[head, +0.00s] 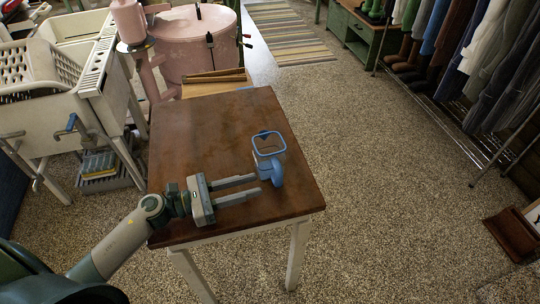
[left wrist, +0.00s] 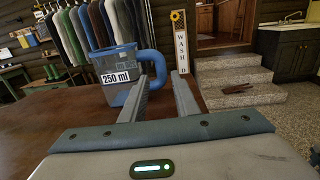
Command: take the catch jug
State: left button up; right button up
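The catch jug (head: 268,146) is a clear jug with a blue rim and a thick blue handle (head: 276,174). It stands upright near the right edge of the brown wooden table (head: 195,135). In the left wrist view the jug (left wrist: 116,72) carries a "250 ml" label, with its handle (left wrist: 158,64) on its right side. My left gripper (head: 258,185) is low over the table, fingers apart, pointing at the handle. In the left wrist view the open fingers (left wrist: 161,78) are close to the handle, which shows at and between the tips; contact cannot be told. My right gripper is not in view.
A pink washer tub (head: 195,45) stands behind the table. White wash basins (head: 60,100) are at the left. Hanging clothes (head: 490,60) line the right side. The floor right of the table is clear. The tabletop is otherwise bare.

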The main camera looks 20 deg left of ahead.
aim_at(275, 179)
pick_arm(q)
jog(key=p+x, duration=0.3)
jog(key=x, duration=0.3)
jog(key=shift+w+d+r, duration=0.15)
jog(key=shift+w+d, duration=0.1)
jog(key=shift+d, duration=0.1)
jog(key=shift+w+d, duration=0.2)
jog(key=shift+d, duration=0.05)
jog(key=shift+w+d+p, duration=0.3)
jog(key=shift+d+p, duration=0.15)
jog(key=shift+p, duration=0.25)
jog(key=p+x, duration=0.2)
jog(key=x, duration=0.1)
jog(key=shift+w+d+f, duration=0.3)
jog(key=shift+w+d, duration=0.05)
jog(key=shift+d, duration=0.15)
jog(key=shift+c, duration=0.7)
grip_shut()
